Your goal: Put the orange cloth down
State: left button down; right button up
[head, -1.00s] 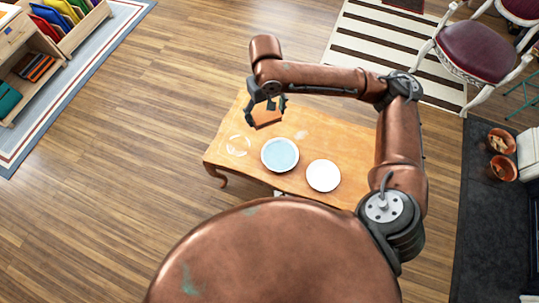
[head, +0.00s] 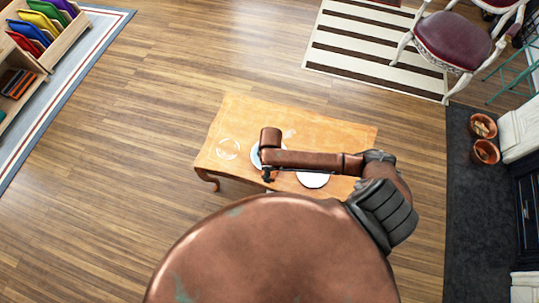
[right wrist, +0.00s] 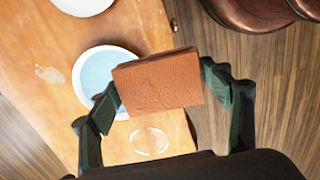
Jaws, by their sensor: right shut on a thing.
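The orange cloth (right wrist: 158,82) is a folded, flat square in the right wrist view. My right gripper (right wrist: 165,98) is shut on it, with a dark finger at each side. In that view the cloth partly covers a white-rimmed plate with a pale blue centre (right wrist: 97,72). In the head view my right gripper (head: 268,176) is over the near part of the wooden table (head: 300,118), and its own arm hides most of it and the cloth. How high the cloth is above the table is hard to tell. My left gripper is not in view.
A white plate (head: 313,181) sits right of the blue-centred plate (head: 255,153), partly behind my arm. A clear round dish (head: 228,148) is at the table's left. The table's far side is mostly bare. A burgundy chair (head: 453,40) stands at upper right.

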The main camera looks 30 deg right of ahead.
jog(key=w+d+f+b, duration=0.1)
jog(key=w+d+f, duration=0.1)
jog(key=w, duration=0.1)
jog(key=w+d+f+b, duration=0.1)
jog(key=w+f+b, duration=0.1)
jog(key=w+f, duration=0.1)
jog(key=w+d+f+b, duration=0.1)
jog(key=w+d+f, duration=0.1)
jog(key=w+f, duration=0.1)
jog(key=shift+w+d, duration=0.35)
jog(key=shift+w, duration=0.15)
jog(key=shift+w+d+f+b, duration=0.15)
jog(key=shift+w+f+b, duration=0.1)
jog(key=shift+w+b, duration=0.05)
jog(key=shift+w+d+f, duration=0.1)
jog(key=shift+w+f, duration=0.1)
jog(key=shift+f, duration=0.1)
jog(key=f, duration=0.1)
jog(key=f+b, duration=0.1)
jog(key=f, duration=0.1)
jog(key=shift+w+d+f+b, duration=0.2)
jog(key=shift+w+f+b, duration=0.05)
jog(key=shift+f+b, duration=0.1)
jog(key=shift+r, duration=0.1)
